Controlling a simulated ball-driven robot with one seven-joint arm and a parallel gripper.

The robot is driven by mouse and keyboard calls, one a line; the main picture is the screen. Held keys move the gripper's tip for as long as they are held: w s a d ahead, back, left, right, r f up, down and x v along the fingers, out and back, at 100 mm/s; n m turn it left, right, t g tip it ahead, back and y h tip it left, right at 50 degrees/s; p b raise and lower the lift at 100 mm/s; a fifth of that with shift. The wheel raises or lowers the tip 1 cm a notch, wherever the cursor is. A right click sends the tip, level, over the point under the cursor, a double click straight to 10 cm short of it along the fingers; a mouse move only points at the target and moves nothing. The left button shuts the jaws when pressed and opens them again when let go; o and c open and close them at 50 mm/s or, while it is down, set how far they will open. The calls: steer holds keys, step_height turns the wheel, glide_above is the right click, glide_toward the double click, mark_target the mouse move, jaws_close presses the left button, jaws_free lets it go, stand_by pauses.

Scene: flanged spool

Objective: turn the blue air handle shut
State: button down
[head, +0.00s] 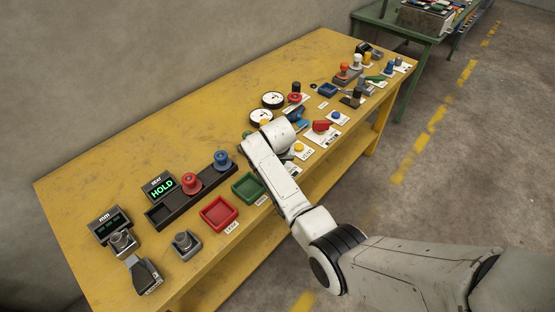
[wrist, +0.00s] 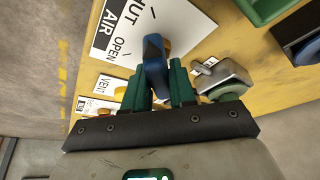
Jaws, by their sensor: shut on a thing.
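The blue air handle (wrist: 155,55) stands up from a white plate (wrist: 115,38) in the wrist view. AIR, OPEN and the letters UT show on the plate; the rest of that word is cut off at the top. My gripper (wrist: 160,82) has its green fingers on both sides of the handle's near part and is shut on it. The fingers hide part of the handle, and I cannot tell its exact angle against the marks. In the head view my arm covers the handle and the fingers.
A metal part with a green knob (wrist: 222,80) sits close right of the fingers. A yellow VENT button (wrist: 120,92) is to the left.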

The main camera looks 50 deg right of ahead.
steer(key=c, duration=1)
jaws_free()
steer(key=v, duration=1)
steer(key=shift+a+r, duration=0.1)
steer(key=shift+r, duration=0.3)
steer(key=shift+s, duration=0.1)
steer(key=s+a+f+n+y, duration=0.1)
steer(key=s+a, duration=0.4)
steer(key=s, duration=0.5)
steer(key=s+a+f+n+g+y+b, duration=0.1)
steer(key=s+a+f+n, duration=0.3)
steer(key=s, duration=0.7)
steer(key=s+a+f+n+g+y, duration=0.1)
steer(key=s+a+f+n, duration=0.2)
steer(key=s, duration=0.7)
steer(key=shift+s+a+f, duration=0.1)
steer(key=shift+s+a, duration=0.05)
steer(key=shift+a, duration=0.55)
steer(key=shift+s+a+f, duration=0.15)
steer(key=shift+a, duration=0.55)
